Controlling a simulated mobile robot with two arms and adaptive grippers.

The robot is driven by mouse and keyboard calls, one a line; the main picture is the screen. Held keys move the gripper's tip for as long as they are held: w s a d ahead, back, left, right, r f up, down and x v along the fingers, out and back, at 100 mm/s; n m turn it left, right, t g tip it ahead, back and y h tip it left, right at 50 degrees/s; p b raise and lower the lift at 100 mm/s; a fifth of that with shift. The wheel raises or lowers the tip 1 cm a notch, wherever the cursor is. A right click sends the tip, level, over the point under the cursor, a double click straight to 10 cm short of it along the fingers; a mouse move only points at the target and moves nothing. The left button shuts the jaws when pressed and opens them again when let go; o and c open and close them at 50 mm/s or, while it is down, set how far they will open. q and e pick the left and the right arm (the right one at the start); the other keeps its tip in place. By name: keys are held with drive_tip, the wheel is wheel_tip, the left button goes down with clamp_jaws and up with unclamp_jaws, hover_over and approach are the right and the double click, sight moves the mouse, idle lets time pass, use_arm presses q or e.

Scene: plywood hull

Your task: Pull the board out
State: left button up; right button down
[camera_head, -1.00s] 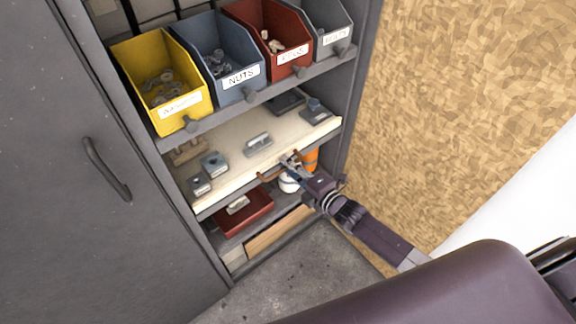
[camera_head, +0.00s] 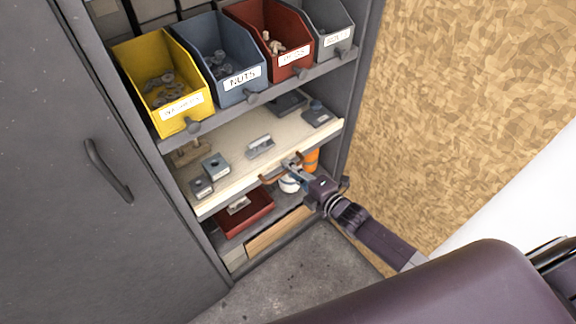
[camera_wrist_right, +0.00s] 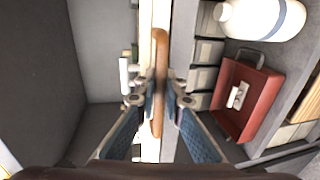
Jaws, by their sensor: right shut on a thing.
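The board (camera_head: 236,163) is a pale wooden pull-out shelf at mid height in the grey cabinet, with a brown handle (camera_head: 272,172) on its front edge. The handle also shows in the right wrist view (camera_wrist_right: 160,85), running up and down between the fingers. My right gripper (camera_head: 289,165) is shut on the handle; it also shows in the wrist view (camera_wrist_right: 161,98). Several small grey metal tools lie on the board, among them a block (camera_head: 215,165) and a float-like tool (camera_head: 260,146). My left gripper is not in view.
Yellow (camera_head: 185,113), blue (camera_head: 228,92) and red (camera_head: 283,67) bins stand on the shelf above. Below are a red tray (camera_head: 246,219) and a white bottle (camera_wrist_right: 262,18). A closed grey door (camera_head: 130,240) stands at left, a chipboard wall (camera_head: 455,110) at right.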

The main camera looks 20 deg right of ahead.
drive_tip(key=f+p+v, duration=0.2)
drive_tip(key=v, duration=1)
drive_tip(key=s+f+p+v, duration=0.1)
drive_tip(key=f+p+v, duration=0.2)
drive_tip(key=v, duration=1)
drive_tip(key=shift+d+f, duration=0.15)
drive_tip(key=shift+f, duration=0.05)
drive_tip(key=shift+s, duration=0.1)
drive_tip(key=c, duration=2.3)
unclamp_jaws()
drive_tip(key=v, duration=1.2)
